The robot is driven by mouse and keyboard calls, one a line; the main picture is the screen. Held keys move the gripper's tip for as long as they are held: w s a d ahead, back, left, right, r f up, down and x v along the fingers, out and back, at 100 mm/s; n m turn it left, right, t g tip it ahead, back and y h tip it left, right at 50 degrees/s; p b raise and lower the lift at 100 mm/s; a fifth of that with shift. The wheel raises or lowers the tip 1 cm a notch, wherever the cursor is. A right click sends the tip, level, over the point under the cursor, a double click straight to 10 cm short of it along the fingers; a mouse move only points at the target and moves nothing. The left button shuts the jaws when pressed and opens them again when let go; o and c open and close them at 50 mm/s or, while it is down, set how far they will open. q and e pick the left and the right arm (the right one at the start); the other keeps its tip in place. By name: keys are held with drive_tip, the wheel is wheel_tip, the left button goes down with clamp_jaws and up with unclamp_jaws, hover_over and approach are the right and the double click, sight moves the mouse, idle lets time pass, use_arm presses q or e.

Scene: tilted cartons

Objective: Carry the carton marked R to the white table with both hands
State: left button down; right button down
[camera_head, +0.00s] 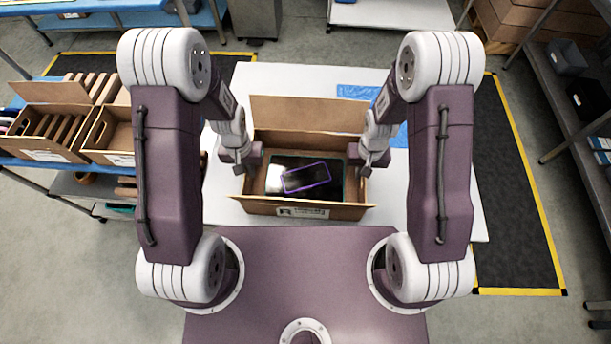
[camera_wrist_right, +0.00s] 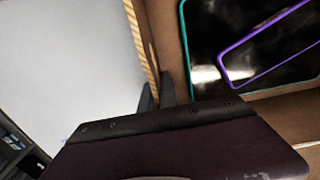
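The open brown carton with an R on its front label (camera_head: 303,212) is over the white table (camera_head: 433,190) in the head view; whether it rests there or hangs just above is unclear. Dark flat items with teal and purple edges lie inside. My right gripper (camera_head: 365,167) is at the carton's right wall. In the right wrist view its fingers (camera_wrist_right: 158,92) are close together on either side of the wall's edge (camera_wrist_right: 139,45), shut on it. My left gripper (camera_head: 240,166) is at the left wall; its fingertips are too small to judge.
Blue sheets (camera_head: 360,92) lie on the white table behind the carton. Other cartons (camera_head: 48,130) stand on a blue shelf at left. A grey rack (camera_head: 570,110) stands at right, beyond a dark mat with yellow edges (camera_head: 515,190).

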use_arm(q)
drive_tip(key=shift+r, duration=0.1)
